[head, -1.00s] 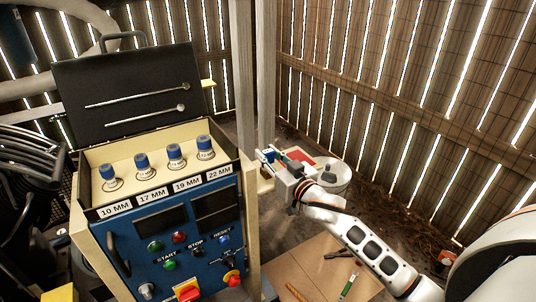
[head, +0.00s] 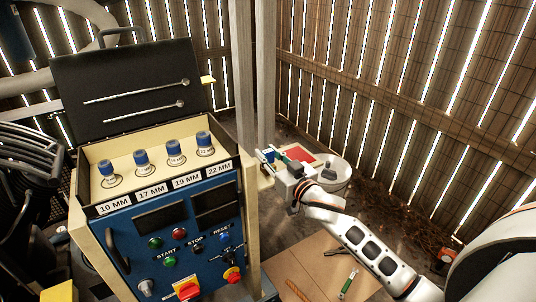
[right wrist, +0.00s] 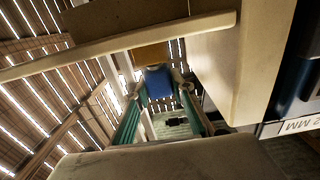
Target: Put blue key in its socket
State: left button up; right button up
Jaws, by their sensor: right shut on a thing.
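My right gripper (head: 270,155) is just right of the toolbox, near its right edge. In the right wrist view its two teal fingers (right wrist: 161,95) are closed on a blue key (right wrist: 158,84), which shows as a plain blue block. Several blue-topped round pieces (head: 142,157) stand upright in the open toolbox tray, above size labels. I cannot tell which opening is the blue key's socket. My left gripper is out of view.
The cream toolbox (head: 250,215) has a blue control panel (head: 160,240) with buttons and knobs. A wooden board (head: 315,265) with a green-handled tool (head: 348,285) lies on the floor. Wooden slat walls enclose the place.

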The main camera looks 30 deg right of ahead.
jog(key=o, duration=1.2)
jog(key=shift+s, duration=0.1)
jog(key=s, duration=0.8)
jog(key=s+d, duration=0.1)
jog(key=s, duration=0.2)
jog(key=shift+s, duration=0.4)
jog(key=s+a+f+n+g, duration=0.1)
jog(key=s+a+f, duration=0.3)
jog(key=f, duration=0.6)
jog(key=s+a+f+n+g+y, duration=0.1)
jog(key=s+a+f+g, duration=0.3)
jog(key=s+f, duration=0.5)
jog(key=s+a+f+n+g, duration=0.1)
jog(key=s+a+f, duration=0.3)
jog(key=f, duration=0.9)
jog(key=shift+s+a+f+n+g, duration=0.15)
jog(key=shift+s+g, duration=0.2)
jog(key=shift+s, duration=0.55)
jog(key=shift+s+a+n+g, duration=0.15)
jog(key=shift+s+g, duration=0.2)
jog(key=shift+s, duration=0.5)
